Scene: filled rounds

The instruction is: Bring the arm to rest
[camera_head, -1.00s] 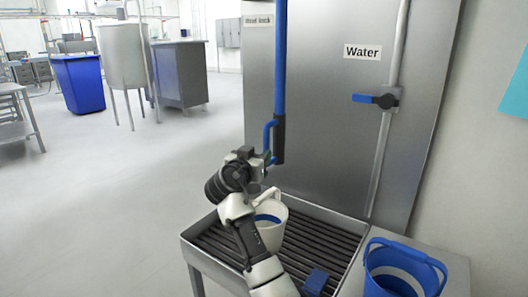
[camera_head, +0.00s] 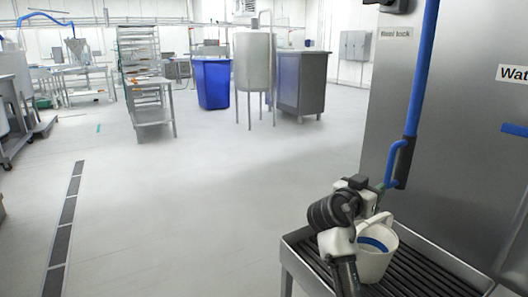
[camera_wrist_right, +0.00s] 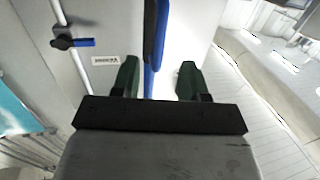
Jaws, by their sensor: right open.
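My right gripper (camera_head: 382,188) is beside the lower end of the blue spray wand (camera_head: 421,75), in front of the steel panel. In the right wrist view my right gripper (camera_wrist_right: 158,80) shows two dark green fingers standing apart. The blue wand (camera_wrist_right: 153,40) shows between and beyond them; I cannot tell whether a finger touches it. Nothing is clamped. My right arm comes up from the bottom of the head view, over the left side of the sink. My left gripper is not in view.
A white jug (camera_head: 376,262) with a blue band stands on the slatted sink (camera_head: 440,262), close behind my right arm. The steel panel (camera_head: 455,140) rises behind. The floor (camera_head: 190,210) to the left is clear. A blue bin (camera_head: 213,84) and grey tank stand farther back.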

